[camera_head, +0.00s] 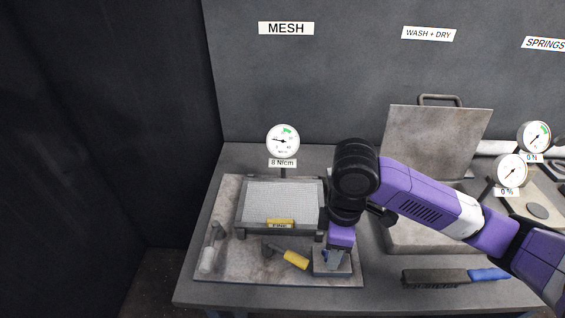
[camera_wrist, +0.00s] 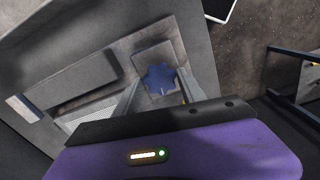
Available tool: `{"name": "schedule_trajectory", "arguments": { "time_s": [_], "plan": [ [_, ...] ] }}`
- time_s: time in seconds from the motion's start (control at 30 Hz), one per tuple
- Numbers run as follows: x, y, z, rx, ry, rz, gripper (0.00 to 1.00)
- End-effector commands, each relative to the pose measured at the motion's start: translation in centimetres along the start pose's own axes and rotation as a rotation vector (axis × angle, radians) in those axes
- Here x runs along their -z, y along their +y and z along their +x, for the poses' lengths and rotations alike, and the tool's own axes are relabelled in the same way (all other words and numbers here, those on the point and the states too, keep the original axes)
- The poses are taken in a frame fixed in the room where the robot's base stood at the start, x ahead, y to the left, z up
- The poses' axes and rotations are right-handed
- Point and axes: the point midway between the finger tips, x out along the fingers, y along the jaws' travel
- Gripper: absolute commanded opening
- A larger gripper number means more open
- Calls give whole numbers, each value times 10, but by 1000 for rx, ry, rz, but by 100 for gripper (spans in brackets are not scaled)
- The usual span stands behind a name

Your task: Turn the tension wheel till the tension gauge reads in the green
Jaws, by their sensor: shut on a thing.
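The tension wheel (camera_wrist: 160,77) is a blue lobed knob on a grey block (camera_head: 332,269) at the front right of the mesh station. My gripper (camera_head: 337,258) points down over the block, and its fingers are shut on the wheel. In the wrist view my gripper (camera_wrist: 160,88) has one finger on each side of the wheel. In the head view the gripper hides most of the wheel. The tension gauge (camera_head: 283,141) stands behind the mesh frame. Its needle points left, outside the green band at the top, and its label (camera_head: 282,163) reads 8 N/cm.
The mesh frame (camera_head: 240,220) with a yellow tag lies left of my gripper. A yellow-handled tool (camera_head: 295,259) lies just left of the block, and a pale-handled tool (camera_head: 208,258) farther left. A brush (camera_head: 440,277) lies to the right, before the sink.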

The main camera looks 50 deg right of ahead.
Motion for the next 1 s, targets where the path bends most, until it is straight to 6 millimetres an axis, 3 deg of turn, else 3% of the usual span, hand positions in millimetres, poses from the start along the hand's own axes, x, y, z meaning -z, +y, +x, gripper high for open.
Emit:
{"name": "schedule_trajectory", "arguments": {
  "time_s": [0.07, 0.1, 0.13, 0.5, 1.0],
  "plan": [
    [0, 0, 1, 1, -2, 0, 15],
    [0, 0, 1, 1, -2, 0, 51],
    [0, 0, 1, 1, -2, 0, 55],
    [0, 0, -2, 0, 0, 0, 55],
    [0, 0, -38, 0, -1, 0, 55]
  ]
}}
